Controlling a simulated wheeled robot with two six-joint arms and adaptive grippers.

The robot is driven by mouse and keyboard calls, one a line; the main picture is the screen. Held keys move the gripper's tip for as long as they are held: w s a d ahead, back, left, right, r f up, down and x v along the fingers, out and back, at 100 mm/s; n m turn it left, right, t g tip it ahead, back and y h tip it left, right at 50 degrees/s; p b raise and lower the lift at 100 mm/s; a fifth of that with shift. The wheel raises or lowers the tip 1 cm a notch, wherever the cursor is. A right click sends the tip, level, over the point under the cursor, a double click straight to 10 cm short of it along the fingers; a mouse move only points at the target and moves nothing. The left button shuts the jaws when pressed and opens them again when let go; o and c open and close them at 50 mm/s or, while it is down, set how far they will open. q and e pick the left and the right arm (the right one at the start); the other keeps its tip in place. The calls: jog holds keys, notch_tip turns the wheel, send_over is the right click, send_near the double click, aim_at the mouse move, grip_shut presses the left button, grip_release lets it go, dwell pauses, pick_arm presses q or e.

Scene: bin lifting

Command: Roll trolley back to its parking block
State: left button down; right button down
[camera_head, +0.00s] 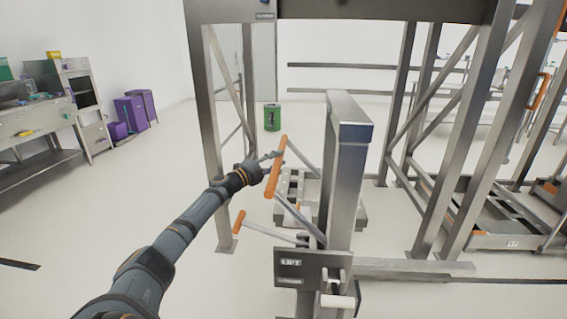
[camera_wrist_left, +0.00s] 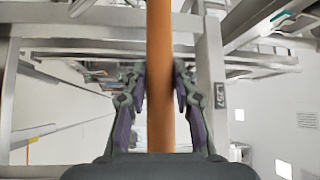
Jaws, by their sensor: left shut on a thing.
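The trolley shows as a low grey deck (camera_head: 350,214) on the floor, partly hidden behind a steel post. Its orange handle bar (camera_head: 276,167) stands on grey struts to the left of that post. My left gripper (camera_head: 270,159) is shut on the handle bar. In the left wrist view, the orange bar (camera_wrist_left: 160,45) runs upright between the two fingers of my left gripper (camera_wrist_left: 157,92). I cannot pick out the parking block with certainty. My right gripper is out of view.
A steel post (camera_head: 343,165) with a LIFT panel (camera_head: 300,265) and a second orange-ended lever (camera_head: 239,222) stands close in front. A large steel frame (camera_head: 205,120) surrounds the area. A green bin (camera_head: 272,117) stands behind.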

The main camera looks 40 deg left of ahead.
pick_arm(q)
jog(key=shift+a+r, duration=0.1)
jog(key=shift+r, duration=0.1)
dwell(0.3)
jog(key=c, duration=1.4)
grip_release()
jog(key=o, duration=0.3)
jog(key=shift+f, duration=0.1)
